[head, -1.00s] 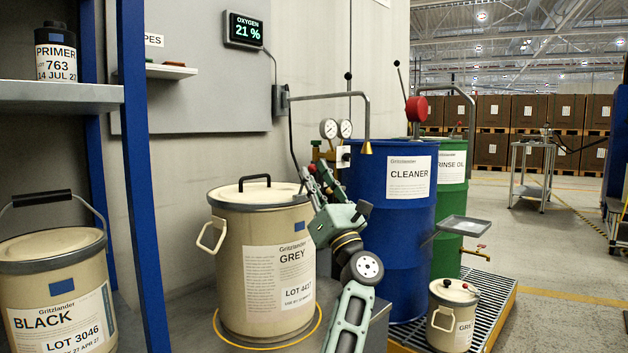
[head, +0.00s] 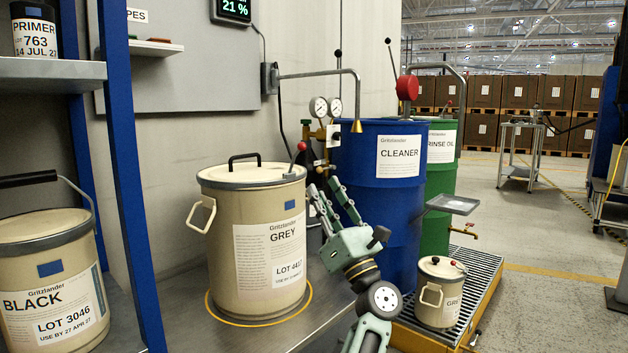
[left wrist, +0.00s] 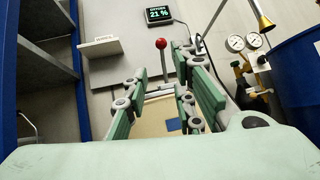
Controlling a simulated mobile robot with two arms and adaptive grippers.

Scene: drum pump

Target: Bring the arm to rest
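My left gripper (head: 327,197) is in the middle of the head view, just right of the large GREY pail (head: 262,235). Its fingers point up and stand apart, with nothing seen between them. In the left wrist view the gripper (left wrist: 160,95) also shows spread fingers with a gap. A lever with a red ball knob (head: 302,146) shows behind the gripper, near the pail's lid rim; the knob also shows in the left wrist view (left wrist: 161,43). My right gripper is in neither view.
The blue CLEANER drum (head: 378,200) and green RINSE OIL drum (head: 440,180) stand right of the gripper. A small pail (head: 437,295) sits on the grate (head: 484,285). The BLACK pail (head: 50,275) and blue shelf post (head: 130,180) are at left. Open floor lies at right.

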